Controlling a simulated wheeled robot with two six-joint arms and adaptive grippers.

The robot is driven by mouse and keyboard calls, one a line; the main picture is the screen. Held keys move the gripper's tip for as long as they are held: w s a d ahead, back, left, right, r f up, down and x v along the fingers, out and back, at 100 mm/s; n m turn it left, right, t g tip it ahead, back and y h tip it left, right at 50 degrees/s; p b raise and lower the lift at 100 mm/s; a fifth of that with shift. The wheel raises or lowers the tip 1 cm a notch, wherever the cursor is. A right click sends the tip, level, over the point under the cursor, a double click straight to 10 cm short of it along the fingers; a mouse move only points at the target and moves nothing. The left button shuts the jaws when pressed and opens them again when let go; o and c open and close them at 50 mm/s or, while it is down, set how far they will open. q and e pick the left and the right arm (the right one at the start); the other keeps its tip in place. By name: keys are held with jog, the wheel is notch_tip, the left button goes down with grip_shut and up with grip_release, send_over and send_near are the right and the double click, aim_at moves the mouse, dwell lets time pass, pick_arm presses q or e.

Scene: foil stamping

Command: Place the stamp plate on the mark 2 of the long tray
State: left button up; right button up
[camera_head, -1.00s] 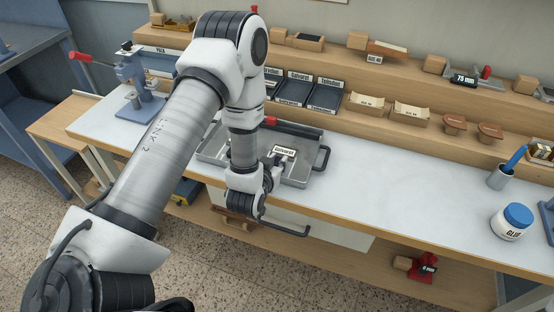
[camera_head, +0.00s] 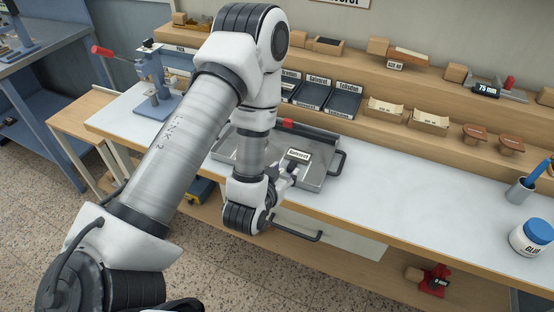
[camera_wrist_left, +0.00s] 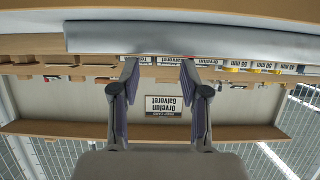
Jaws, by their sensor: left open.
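A grey metal tray (camera_head: 318,182) with black handles lies on the white worktop, partly hidden by my left arm. A small white plate lettered "Galvorot" (camera_head: 299,155) shows at the tray; I cannot tell whether it is the stamp plate. No mark 2 can be made out. My left gripper (camera_head: 290,170) is at the tray, just below the lettered plate in the head view. In the left wrist view its two fingers (camera_wrist_left: 158,75) are apart with nothing between them. That view is upside down. My right gripper is not in view.
Black named bins (camera_head: 312,96) stand on the shelf behind, beside card boxes (camera_head: 383,108). A press with a red handle (camera_head: 155,85) stands at the left. A glue jar (camera_head: 532,238) is at the right. The worktop (camera_head: 420,195) between tray and jar is clear.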

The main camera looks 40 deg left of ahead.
pick_arm(q)
jog(key=r+p+v, duration=0.1)
jog(key=p+v, duration=0.4)
jog(key=p, duration=0.1)
jog(key=s+d+f+m+g+h, duration=0.1)
jog(key=s+d+f+g, duration=0.2)
jog(key=s+f+g, duration=0.3)
jog(key=s+d+f+m+g+h, duration=0.1)
jog(key=s+d+f+g+h, duration=0.1)
jog(key=s+f+g, duration=0.5)
jog(key=s+d+f, duration=0.1)
jog(key=s+f, duration=0.1)
jog(key=s, duration=0.3)
jog(key=shift+s+p, duration=0.2)
jog(key=shift+p, duration=0.15)
